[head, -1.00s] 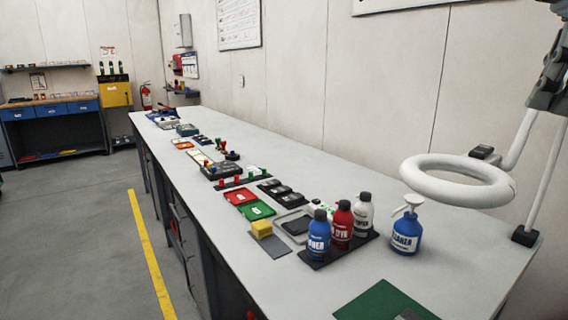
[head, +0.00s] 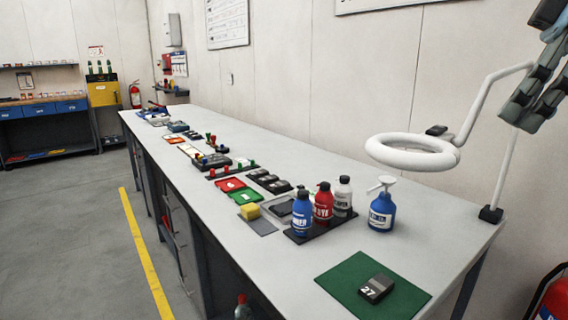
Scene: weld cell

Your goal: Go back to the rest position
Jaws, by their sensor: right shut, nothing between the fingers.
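My right gripper (head: 531,108) hangs at the upper right of the head view, in the air above the right end of the long grey workbench (head: 330,178). Its fingers are together with nothing between them. It is apart from the white ring lamp (head: 410,163) and its stand. My left gripper is not in view.
Blue, red and white bottles (head: 323,203) stand on a dark tray. A blue spray bottle (head: 381,207) is beside them. A green mat (head: 345,283) bears a dark block marked 27 (head: 376,288). A red extinguisher (head: 553,300) is at lower right. Floor on the left is clear.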

